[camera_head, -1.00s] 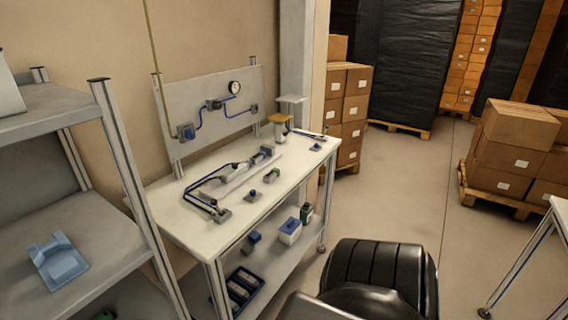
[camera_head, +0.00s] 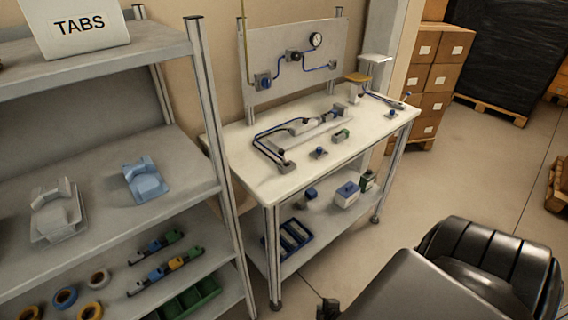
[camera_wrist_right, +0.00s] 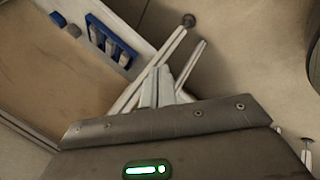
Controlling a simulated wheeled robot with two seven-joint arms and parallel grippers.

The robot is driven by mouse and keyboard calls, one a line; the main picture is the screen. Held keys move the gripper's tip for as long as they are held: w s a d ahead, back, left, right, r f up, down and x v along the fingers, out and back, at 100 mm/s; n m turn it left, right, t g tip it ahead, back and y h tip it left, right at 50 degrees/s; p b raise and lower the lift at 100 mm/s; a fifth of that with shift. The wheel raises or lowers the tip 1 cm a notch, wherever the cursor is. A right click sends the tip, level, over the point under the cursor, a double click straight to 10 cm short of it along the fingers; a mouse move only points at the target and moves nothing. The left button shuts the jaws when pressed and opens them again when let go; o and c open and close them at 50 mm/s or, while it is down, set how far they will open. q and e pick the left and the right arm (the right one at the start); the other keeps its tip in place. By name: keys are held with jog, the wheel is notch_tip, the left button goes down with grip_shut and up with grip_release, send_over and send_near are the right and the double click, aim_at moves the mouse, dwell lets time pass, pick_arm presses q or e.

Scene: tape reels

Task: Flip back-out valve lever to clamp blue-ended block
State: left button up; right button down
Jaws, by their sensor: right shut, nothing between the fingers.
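The white workbench (camera_head: 270,180) stands in the middle of the head view. On it sits a clamp fixture with blue and black tubing (camera_head: 305,126). Another small blue part (camera_head: 392,113) lies further right. A thin lever-like part with a blue tip (camera_head: 407,96) shows at the bench's right end; I cannot tell whether it is the valve lever. My right gripper (camera_head: 328,308) is low in front of the bench, away from these parts. Its pale fingers (camera_wrist_right: 160,85) are shut and empty in the wrist view. My left gripper is out of view.
A shelf rack (camera_head: 205,190) stands left of the bench, with blue and grey fixtures, tape reels and bins. The bench's lower shelf holds a blue tray (camera_head: 288,238) and boxes.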

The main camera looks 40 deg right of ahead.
jog(key=w+d+r+n+t+h, duration=0.1)
jog(key=w+d+r+n+t, duration=0.15)
jog(key=w+r, duration=0.5)
jog(key=w+d+r+n+t, duration=0.1)
jog(key=w+r+n+t, duration=0.3)
jog(key=r, duration=0.6)
jog(key=w+r+n+t, duration=0.2)
jog(key=r+n, duration=0.1)
jog(key=r, duration=1)
jog(key=w+a+r+n+t, duration=0.1)
jog(key=w+r+n+t, duration=0.2)
jog(key=r, duration=1.1)
jog(key=shift+w+a+p, duration=0.15)
jog(key=shift+a+p, duration=0.15)
jog(key=shift+p, duration=0.1)
jog(key=shift+r, duration=0.1)
jog(key=p, duration=0.2)
send_near(283, 157)
jog(key=w+a, duration=0.1)
jog(key=w, duration=0.1)
jog(key=w+a, duration=0.2)
jog(key=shift+a+r, duration=0.15)
jog(key=shift+a, duration=0.1)
jog(key=shift+w+d+r+p, duration=0.5)
jog(key=shift+w+d+p, duration=0.15)
jog(key=shift+w+d, duration=0.15)
jog(key=shift+w+d+r, duration=0.25)
jog(key=shift+w+d, duration=0.15)
jog(key=shift+d, duration=0.25)
